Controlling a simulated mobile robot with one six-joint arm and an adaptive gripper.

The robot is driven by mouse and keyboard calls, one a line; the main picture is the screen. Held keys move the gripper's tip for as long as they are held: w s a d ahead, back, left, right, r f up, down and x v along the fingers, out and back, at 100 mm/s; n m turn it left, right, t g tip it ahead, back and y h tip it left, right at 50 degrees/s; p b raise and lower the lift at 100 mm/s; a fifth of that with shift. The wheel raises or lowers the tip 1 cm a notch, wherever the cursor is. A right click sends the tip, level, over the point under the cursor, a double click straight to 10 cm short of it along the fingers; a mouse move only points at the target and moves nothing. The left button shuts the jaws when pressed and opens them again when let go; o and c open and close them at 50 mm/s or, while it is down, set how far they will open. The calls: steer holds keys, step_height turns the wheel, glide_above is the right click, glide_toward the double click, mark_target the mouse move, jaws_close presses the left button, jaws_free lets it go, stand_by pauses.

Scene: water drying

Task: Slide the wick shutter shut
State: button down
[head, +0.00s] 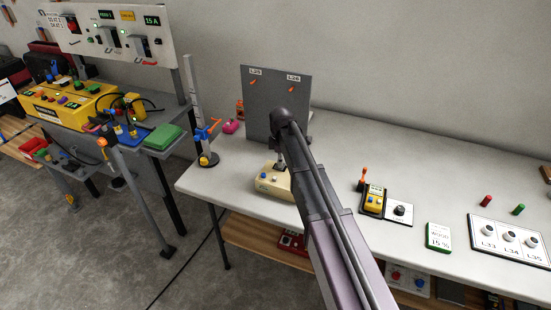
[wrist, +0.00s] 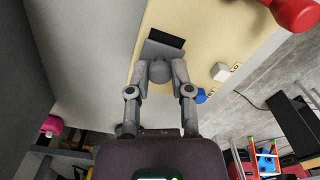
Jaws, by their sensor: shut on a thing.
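A cream device (head: 265,182) stands on the grey table under my arm, with a blue and a white button on its front. In the wrist view its cream top (wrist: 205,28) has a dark slot (wrist: 167,37) with a grey plate, the wick shutter (wrist: 150,50), beside it. The slot shows dark and uncovered in part. My gripper (wrist: 160,72) is shut on the shutter's rounded grey knob (wrist: 160,71), between both fingertips. In the head view my arm hides much of the device and the gripper.
A grey upright panel (head: 262,95) with two orange marks stands just behind the device. A post stand (head: 208,160) is to the left, and a yellow meter (head: 373,200) to the right. The pink object (wrist: 50,126) lies near the panel.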

steer(key=shift+d, duration=0.25)
steer(key=c, duration=0.5)
jaws_free()
steer(key=shift+a, duration=0.1)
steer(key=shift+s+a, duration=0.1)
